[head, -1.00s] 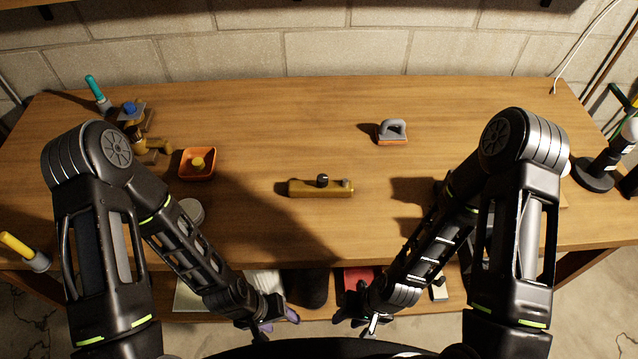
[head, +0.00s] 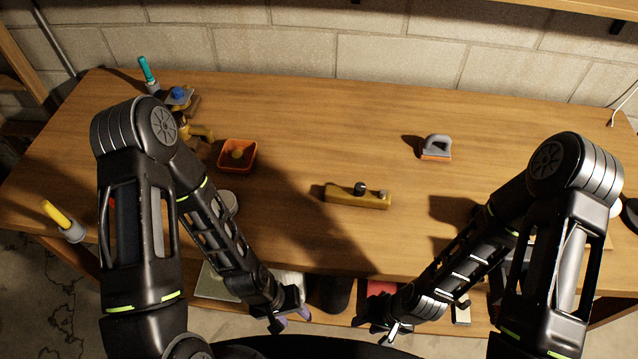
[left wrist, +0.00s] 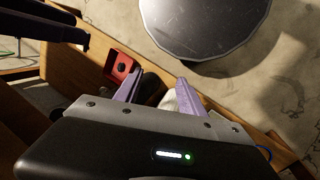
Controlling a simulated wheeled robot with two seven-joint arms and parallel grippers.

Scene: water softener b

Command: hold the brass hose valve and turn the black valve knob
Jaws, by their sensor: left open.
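The brass hose valve (head: 345,199) looks like a low brass bar lying on the wooden table, right of the middle of the head view. The black valve knob (head: 360,188) stands upright on its top, with a small greyish fitting beside it. My left gripper (head: 290,318) is below the table's front edge, apart from the valve. In the left wrist view its two purple fingers (left wrist: 157,90) are spread with nothing held between them. My right gripper (head: 378,328) is also in front of the table edge, away from the valve; its jaws are too small and dark to read.
Another brass fitting (head: 199,132) and a teal-handled tool (head: 147,72) are at the back left. A grey-handled brush (head: 437,146) stands behind the valve. A shelf with several items lies under the tabletop (head: 310,110). Table around the valve is clear.

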